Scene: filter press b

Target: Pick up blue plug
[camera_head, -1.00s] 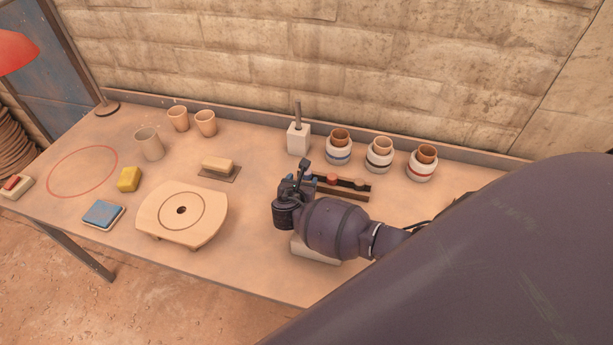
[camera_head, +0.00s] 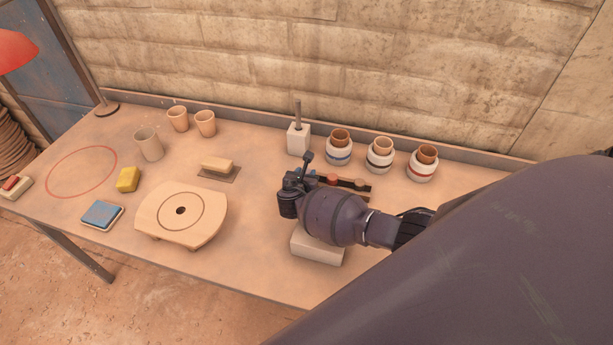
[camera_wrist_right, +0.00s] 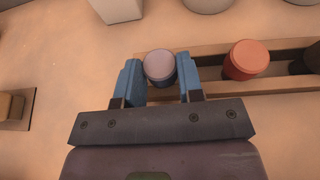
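The blue plug (camera_wrist_right: 160,68) has a pale greyish top and a dark blue side. In the right wrist view it stands upright at the left end of a wooden rack (camera_wrist_right: 212,84). My right gripper (camera_wrist_right: 161,80) has one blue finger on each side of it, with no clear gap, and looks shut on it. In the head view the right gripper (camera_head: 300,183) is over the rack's left end, and the arm hides the plug. My left gripper is not in view.
A pale block (camera_head: 318,249) lies under my wrist. Behind are a white block with a rod (camera_head: 298,140) and striped jars (camera_head: 339,152). A round board (camera_head: 160,220) lies left.

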